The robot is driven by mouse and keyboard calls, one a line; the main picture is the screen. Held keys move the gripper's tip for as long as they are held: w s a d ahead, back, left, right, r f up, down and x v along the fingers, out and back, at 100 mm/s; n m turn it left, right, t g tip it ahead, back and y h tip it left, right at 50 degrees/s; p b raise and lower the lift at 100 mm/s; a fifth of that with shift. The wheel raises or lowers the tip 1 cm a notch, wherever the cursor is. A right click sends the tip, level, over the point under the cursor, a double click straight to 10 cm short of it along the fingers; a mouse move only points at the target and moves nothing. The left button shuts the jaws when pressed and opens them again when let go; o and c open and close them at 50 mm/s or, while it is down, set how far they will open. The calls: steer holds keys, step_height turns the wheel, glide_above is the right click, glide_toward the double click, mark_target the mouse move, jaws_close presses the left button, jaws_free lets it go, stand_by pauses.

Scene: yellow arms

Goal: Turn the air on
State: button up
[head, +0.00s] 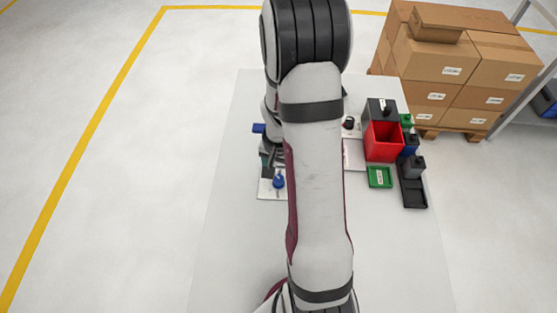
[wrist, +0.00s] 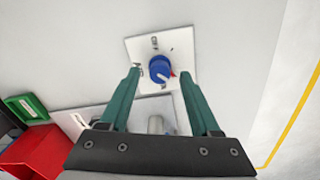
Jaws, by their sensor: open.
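A round blue knob (wrist: 160,69) with a white pointer mark sits on a square white plate (wrist: 184,42) in the wrist view. In the head view the blue knob (head: 279,181) and its plate (head: 267,194) show just left of my arm. My gripper (wrist: 158,75) has green fingers, one on each side of the knob in the picture, with wide room between them. It is open and empty. I cannot tell how far above the knob the fingertips are. In the head view my arm hides most of the gripper.
To the right stand a red bin (head: 383,142), a green tray (head: 380,177) and a black tray (head: 413,192) on the white table (head: 225,215). Another light panel (wrist: 95,117) lies beside the knob plate. Cardboard boxes (head: 450,65) are stacked behind. The table's left side is clear.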

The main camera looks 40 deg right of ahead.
step_height(320, 180, up, 15)
steer(key=shift+f, duration=0.15)
